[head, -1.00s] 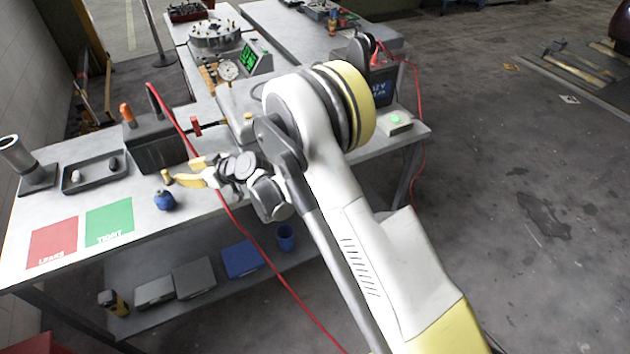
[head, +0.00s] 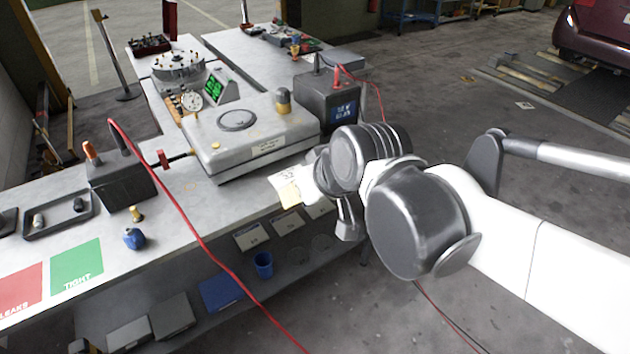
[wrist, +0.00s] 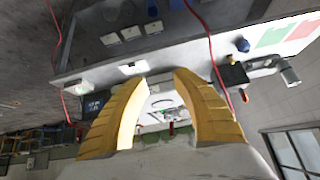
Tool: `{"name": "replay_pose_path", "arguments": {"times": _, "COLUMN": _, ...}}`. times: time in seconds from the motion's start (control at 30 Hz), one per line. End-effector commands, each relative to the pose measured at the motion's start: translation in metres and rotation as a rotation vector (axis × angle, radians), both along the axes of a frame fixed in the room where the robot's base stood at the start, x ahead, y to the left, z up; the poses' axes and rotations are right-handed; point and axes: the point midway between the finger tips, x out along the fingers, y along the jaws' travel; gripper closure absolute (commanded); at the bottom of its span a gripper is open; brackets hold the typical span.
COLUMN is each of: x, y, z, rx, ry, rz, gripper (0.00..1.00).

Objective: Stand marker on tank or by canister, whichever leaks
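A broad pale grey tank (head: 235,150) lies on the bench, with a dark ring, a labelled front and a grey-and-yellow knob (head: 283,100) on top. A round blue vessel (head: 134,238), possibly the canister, stands on the bench at left. A small brass-coloured piece (head: 136,213) stands just behind it; I cannot tell whether it is the marker.
A red hose (head: 190,230) hangs across the bench front from a black box (head: 122,180). Red (head: 20,290) and green (head: 77,271) pads and a dark tray (head: 58,215) lie at left.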

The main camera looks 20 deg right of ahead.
Motion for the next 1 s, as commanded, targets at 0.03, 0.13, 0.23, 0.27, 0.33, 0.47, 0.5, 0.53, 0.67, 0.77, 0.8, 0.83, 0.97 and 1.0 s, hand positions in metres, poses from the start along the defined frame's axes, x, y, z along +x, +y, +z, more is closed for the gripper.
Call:
{"name": "replay_pose_path", "arguments": {"times": 0.03, "x": -0.020, "y": -0.013, "z": -0.005, "rx": -0.012, "ry": 0.013, "rz": -0.041, "gripper": 0.67}}
{"name": "replay_pose_path", "arguments": {"times": 0.13, "x": -0.048, "y": -0.033, "z": -0.013, "rx": -0.030, "ry": 0.031, "rz": -0.113, "gripper": 0.67}}
{"name": "replay_pose_path", "arguments": {"times": 0.23, "x": -0.065, "y": -0.044, "z": -0.019, "rx": -0.041, "ry": 0.042, "rz": -0.158, "gripper": 0.67}}
{"name": "replay_pose_path", "arguments": {"times": 0.27, "x": -0.068, "y": -0.046, "z": -0.020, "rx": -0.043, "ry": 0.044, "rz": -0.166, "gripper": 0.67}}
{"name": "replay_pose_path", "arguments": {"times": 0.33, "x": -0.072, "y": -0.049, "z": -0.022, "rx": -0.047, "ry": 0.046, "rz": -0.179, "gripper": 0.67}}
{"name": "replay_pose_path", "arguments": {"times": 0.47, "x": -0.073, "y": -0.050, "z": -0.022, "rx": -0.047, "ry": 0.047, "rz": -0.181, "gripper": 0.67}}
{"name": "replay_pose_path", "arguments": {"times": 0.5, "x": -0.073, "y": -0.050, "z": -0.022, "rx": -0.047, "ry": 0.046, "rz": -0.181, "gripper": 0.67}}
{"name": "replay_pose_path", "arguments": {"times": 0.53, "x": -0.072, "y": -0.049, "z": -0.022, "rx": -0.046, "ry": 0.046, "rz": -0.181, "gripper": 0.67}}
{"name": "replay_pose_path", "arguments": {"times": 0.67, "x": -0.072, "y": -0.049, "z": -0.022, "rx": -0.047, "ry": 0.046, "rz": -0.180, "gripper": 0.67}}
{"name": "replay_pose_path", "arguments": {"times": 0.77, "x": -0.072, "y": -0.049, "z": -0.022, "rx": -0.047, "ry": 0.046, "rz": -0.179, "gripper": 0.67}}
{"name": "replay_pose_path", "arguments": {"times": 0.8, "x": -0.072, "y": -0.049, "z": -0.022, "rx": -0.047, "ry": 0.046, "rz": -0.179, "gripper": 0.67}}
{"name": "replay_pose_path", "arguments": {"times": 0.83, "x": -0.072, "y": -0.049, "z": -0.022, "rx": -0.047, "ry": 0.046, "rz": -0.179, "gripper": 0.67}}
{"name": "replay_pose_path", "arguments": {"times": 0.97, "x": -0.072, "y": -0.049, "z": -0.022, "rx": -0.047, "ry": 0.046, "rz": -0.179, "gripper": 0.67}}
{"name": "replay_pose_path", "arguments": {"times": 1.0, "x": -0.072, "y": -0.049, "z": -0.022, "rx": -0.047, "ry": 0.046, "rz": -0.179, "gripper": 0.67}}
